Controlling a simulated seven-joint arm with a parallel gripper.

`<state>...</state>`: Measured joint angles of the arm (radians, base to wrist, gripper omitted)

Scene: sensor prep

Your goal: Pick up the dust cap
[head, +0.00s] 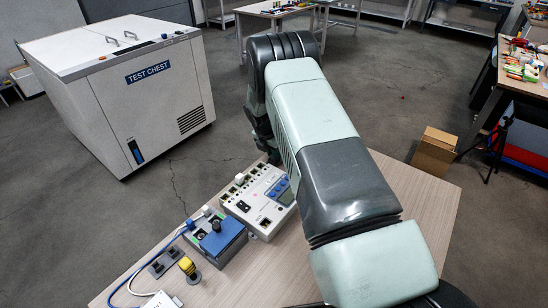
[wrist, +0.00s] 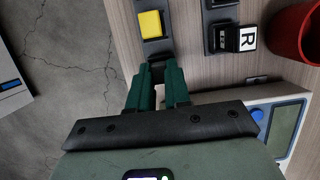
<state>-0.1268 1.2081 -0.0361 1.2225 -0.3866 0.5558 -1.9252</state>
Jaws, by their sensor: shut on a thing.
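In the wrist view my gripper (wrist: 157,70) has its two green fingers close together at the end of a dark grey strip near the table's edge. The fingers are shut on a small dark piece, which looks like the dust cap (wrist: 157,76); it is mostly hidden between them. I cannot tell whether it is clear of the surface. In the head view my arm hides the fingers and what they hold.
A yellow block (wrist: 150,23) sits on the dark strip just beyond the fingers. A black block marked R (wrist: 236,39), a red cup (wrist: 297,30) and a device with a screen (wrist: 285,125) stand to the right. In the head view, a white breaker unit (head: 258,211) stands beside my arm.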

